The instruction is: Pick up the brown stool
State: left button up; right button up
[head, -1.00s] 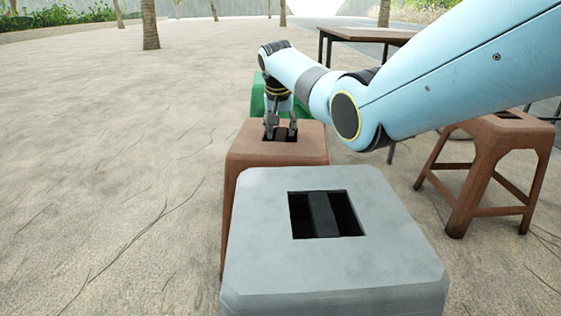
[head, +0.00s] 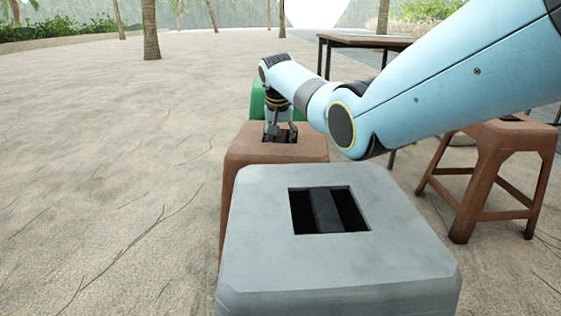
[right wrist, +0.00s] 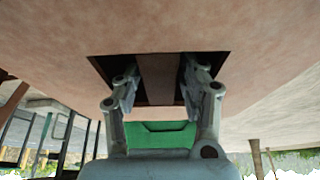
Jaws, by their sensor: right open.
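A brown stool (head: 240,146) stands just behind a grey stool in the head view. Its seat has a square hole with a bar (right wrist: 159,75) across it. My right gripper (head: 280,138) points down at this hole. In the right wrist view its open fingers (right wrist: 160,90) are at the hole, one on each side of the bar, with gaps between them and the bar. How deep the tips reach is hard to tell. The stool's lower part is mostly hidden by the grey stool. My left gripper is not in view.
The grey stool (head: 270,270) stands close in front. A green stool (head: 257,100) is right behind the brown one. Another brown stool (head: 484,135) stands at the right, near a dark table (head: 365,40). Open sandy ground lies to the left.

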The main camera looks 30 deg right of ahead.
jog(key=shift+f, duration=0.25)
dwell(0.7)
jog(key=shift+c, duration=0.4)
grip_shut()
jog(key=shift+w+r, duration=0.1)
jog(key=shift+r, duration=0.05)
